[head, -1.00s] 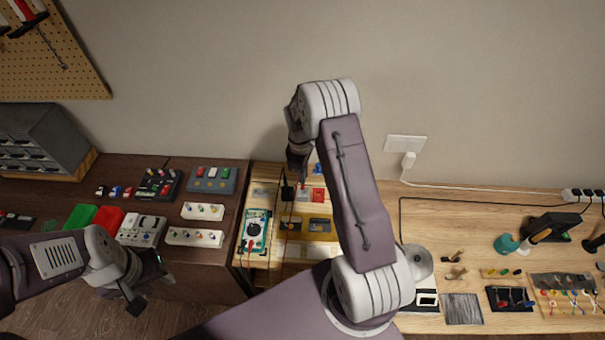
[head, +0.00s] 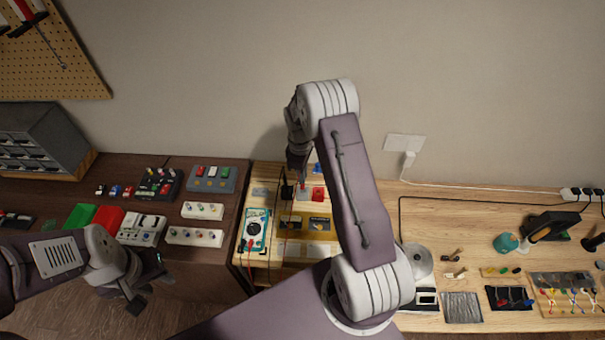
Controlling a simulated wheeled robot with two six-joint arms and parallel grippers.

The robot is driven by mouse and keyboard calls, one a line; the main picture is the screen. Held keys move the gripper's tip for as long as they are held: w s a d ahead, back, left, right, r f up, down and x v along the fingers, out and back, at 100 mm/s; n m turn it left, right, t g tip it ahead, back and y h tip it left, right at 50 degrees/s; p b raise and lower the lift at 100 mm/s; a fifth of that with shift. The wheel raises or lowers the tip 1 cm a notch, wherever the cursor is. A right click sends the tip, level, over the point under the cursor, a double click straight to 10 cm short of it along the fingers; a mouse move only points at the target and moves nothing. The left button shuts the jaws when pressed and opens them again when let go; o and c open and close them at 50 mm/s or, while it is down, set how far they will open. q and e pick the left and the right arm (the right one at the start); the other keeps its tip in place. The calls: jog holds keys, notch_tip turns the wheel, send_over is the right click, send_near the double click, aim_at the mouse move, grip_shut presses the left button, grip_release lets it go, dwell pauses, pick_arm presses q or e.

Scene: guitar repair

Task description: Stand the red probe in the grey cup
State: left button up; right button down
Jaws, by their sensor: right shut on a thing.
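My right gripper (head: 299,176) points down over the narrow light-wood bench section, beside my own upper arm. It is shut on a thin red piece (head: 303,184), which looks like the red probe; little of it shows. Just below it is a small grey patch (head: 302,195), and I cannot tell whether this is the grey cup or a flat part. A small black holder (head: 287,191) stands just left of it. My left gripper (head: 149,283) is open and empty in front of the dark bench, low at the left.
A teal multimeter (head: 256,231) lies left of the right gripper. A soldering station stands far right.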

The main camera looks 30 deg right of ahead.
aim_at(303, 187)
jog(key=shift+f+b, duration=1.05)
jog(key=shift+f, duration=0.6)
jog(key=c, duration=1.4)
grip_release()
jog(key=o, duration=0.4)
jog(key=shift+r, duration=0.1)
notch_tip(303, 187, up, 7)
jog(key=p, duration=0.5)
jog(key=shift+p, duration=0.4)
